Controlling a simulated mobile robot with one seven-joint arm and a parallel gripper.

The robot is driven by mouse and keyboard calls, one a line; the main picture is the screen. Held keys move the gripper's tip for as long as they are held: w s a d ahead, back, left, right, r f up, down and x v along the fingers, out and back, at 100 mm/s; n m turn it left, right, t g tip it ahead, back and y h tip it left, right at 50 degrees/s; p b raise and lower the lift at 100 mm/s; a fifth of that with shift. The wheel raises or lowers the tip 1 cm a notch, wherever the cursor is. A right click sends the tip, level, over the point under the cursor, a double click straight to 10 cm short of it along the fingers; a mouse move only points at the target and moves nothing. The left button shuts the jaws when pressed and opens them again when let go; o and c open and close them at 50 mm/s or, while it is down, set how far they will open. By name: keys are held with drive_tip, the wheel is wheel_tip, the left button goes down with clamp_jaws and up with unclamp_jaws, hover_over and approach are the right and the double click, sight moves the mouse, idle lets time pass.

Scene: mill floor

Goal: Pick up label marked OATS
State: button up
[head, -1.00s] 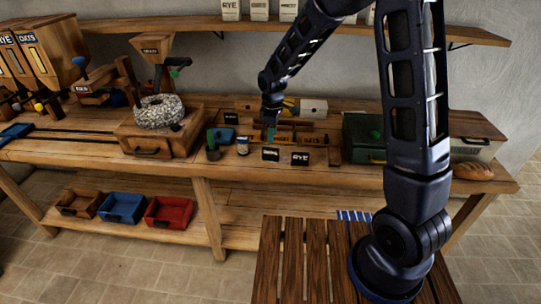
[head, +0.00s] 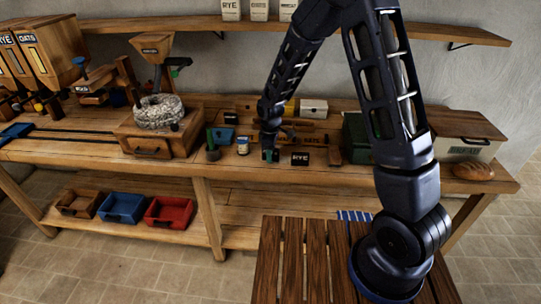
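My gripper (head: 270,155) is low over the workbench, right at a small dark label that its fingers mostly cover. I cannot read that label, and I cannot tell whether the fingers are open or shut on it. A black label marked RYE (head: 300,159) stands just right of my gripper. Behind them is a low wooden rack (head: 318,126), with small lettering that seems to read OATS (head: 312,139) on its front. An OATS plate (head: 24,37) is also on the wooden bin at the far left.
A jar (head: 243,146), a dark green-topped pot (head: 212,150) and a blue tray (head: 221,134) stand left of my gripper. A wooden block (head: 335,155) and a green box (head: 356,139) stand to the right. A stone mill (head: 158,112) is further left.

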drive_tip(key=shift+f, duration=0.2)
clamp_jaws()
